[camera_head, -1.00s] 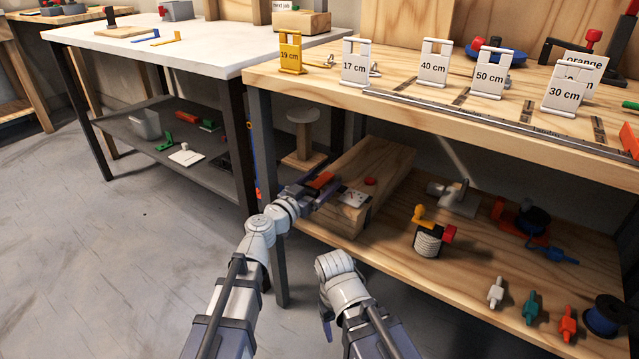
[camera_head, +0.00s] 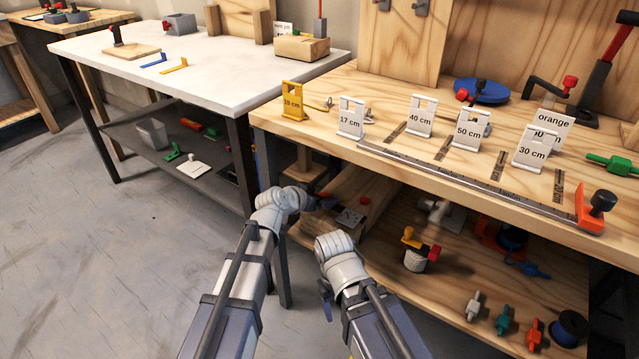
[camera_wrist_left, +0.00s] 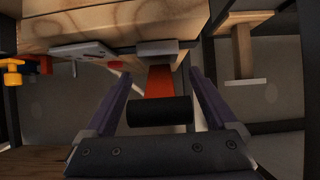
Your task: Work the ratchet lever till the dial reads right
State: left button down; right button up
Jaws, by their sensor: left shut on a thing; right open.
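A wooden block (camera_head: 377,192) on the lower shelf carries a pale plate with dark marks (camera_head: 350,217) and a red knob (camera_head: 365,200). The plate also shows in the left wrist view (camera_wrist_left: 85,51), too slanted to read. An orange lever (camera_wrist_left: 160,80) with a black cylindrical grip (camera_wrist_left: 160,111) comes from a grey mount on the block's end. My left gripper (camera_head: 325,201) is at that end, shut on the lever's black grip, which lies between its fingers (camera_wrist_left: 158,105). My right gripper (camera_head: 326,299) is open, low in front of the shelf, mostly hidden behind its wrist.
The workbench top (camera_head: 330,92) overhangs the block and holds a steel rail (camera_head: 460,182) and several size signs. The floor at left is clear.

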pick_arm(q)
jog(key=r+g+y+p, duration=0.1)
jog(key=p, duration=0.1)
jog(key=w+g+p, duration=0.1)
jog(key=p, duration=0.1)
jog(key=shift+d+r+y+p, duration=0.3)
jog(key=shift+d+r+y, duration=0.05)
jog(key=shift+y, duration=0.05)
jog(key=shift+w+d+g+y+p, duration=0.15)
jog(key=shift+g+y+p, duration=0.45)
jog(key=shift+g+p, duration=0.45)
pick_arm(e)
notch_tip(320, 180, up, 8)
jog(key=shift+r, duration=0.25)
pick_arm(q)
grip_release()
